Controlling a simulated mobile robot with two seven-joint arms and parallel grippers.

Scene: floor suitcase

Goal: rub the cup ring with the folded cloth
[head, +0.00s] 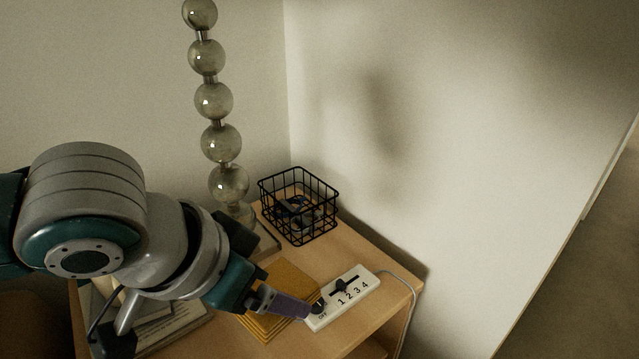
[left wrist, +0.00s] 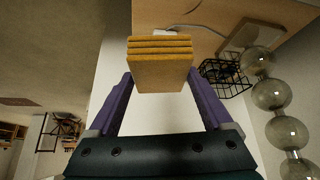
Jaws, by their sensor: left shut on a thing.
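The folded cloth (head: 291,277) is a mustard-yellow, layered square low in the head view, over the wooden tabletop (head: 345,248). My left gripper (head: 285,303) comes in from the left, its purple fingers partly covering the cloth. In the left wrist view the folded cloth (left wrist: 160,70) sits between both fingertips, with its stacked layers showing. The gripper is shut on it. I cannot tell whether the cloth touches the tabletop. I see no cup ring; the cloth and arm hide part of the top. My right gripper is not in view.
A white switch box (head: 343,297) with dials and a cable lies close right of the fingers. A black wire basket (head: 299,206) stands behind, beside a glass-ball lamp (head: 213,101). A book (head: 170,325) lies under my arm. A wall borders the back and right.

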